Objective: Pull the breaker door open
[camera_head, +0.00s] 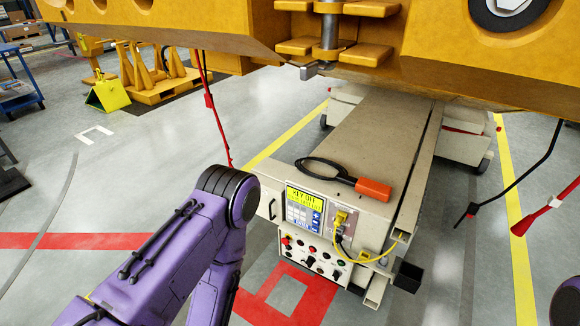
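A low beige carrier (375,135) stands in the middle, its front end facing me. That end has a display and keypad panel (304,209) reading "KEY OFF", with a row of buttons and knobs (312,259) below it. A black handle (271,209) sits at the left of the panel, close beside my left arm's joint. No part is clearly marked as the breaker door, and I cannot tell whether one stands open. My purple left arm comes in from the left and bends down in front of the carrier. Neither gripper shows; only a bit of my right arm is at the lower right edge.
An orange remote with a black loop (373,189) lies on the carrier top. A yellow cable (357,257) loops from the front. A large yellow structure (440,55) overhangs the carrier. Red (206,95) and black cables hang either side.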

